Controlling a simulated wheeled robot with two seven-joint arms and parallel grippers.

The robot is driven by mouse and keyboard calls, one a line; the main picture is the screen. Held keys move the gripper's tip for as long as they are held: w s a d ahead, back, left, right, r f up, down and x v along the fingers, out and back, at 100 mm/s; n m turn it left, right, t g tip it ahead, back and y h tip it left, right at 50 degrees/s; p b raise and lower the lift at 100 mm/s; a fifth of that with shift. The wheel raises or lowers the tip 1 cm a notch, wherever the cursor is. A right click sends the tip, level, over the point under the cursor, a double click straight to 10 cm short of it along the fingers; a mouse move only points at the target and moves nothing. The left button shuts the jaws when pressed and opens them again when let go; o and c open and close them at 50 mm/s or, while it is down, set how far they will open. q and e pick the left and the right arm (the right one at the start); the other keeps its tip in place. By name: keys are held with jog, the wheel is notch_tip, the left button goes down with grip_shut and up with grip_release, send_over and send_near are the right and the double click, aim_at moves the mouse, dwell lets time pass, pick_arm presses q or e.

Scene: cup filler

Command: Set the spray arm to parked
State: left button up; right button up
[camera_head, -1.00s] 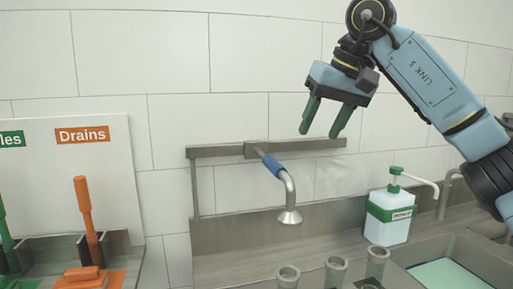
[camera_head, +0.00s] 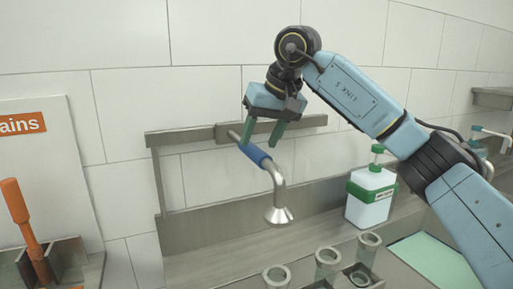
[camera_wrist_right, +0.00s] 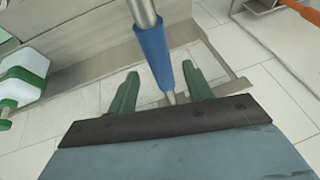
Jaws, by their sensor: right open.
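The spray arm (camera_head: 278,187) is a bent metal pipe with a blue grip sleeve (camera_head: 257,156) and a flared spray head (camera_head: 279,214) pointing down. It comes out from a metal wall rail (camera_head: 190,138). My right gripper (camera_head: 260,142) is open, with green fingers at the sleeve's upper end. In the right wrist view the blue sleeve (camera_wrist_right: 154,54) lies between the two spread fingers (camera_wrist_right: 160,88), and no contact with either finger shows. My left gripper is not in view.
A white soap bottle with a green band (camera_head: 370,198) stands on the counter to the right. Several clear cups (camera_head: 327,263) stand in front. An orange-handled tool (camera_head: 22,217) stands in a rack at the left.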

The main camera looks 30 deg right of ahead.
aim_at(256, 147)
jog(key=shift+x, duration=1.55)
jog(key=shift+a, duration=0.1)
grip_shut()
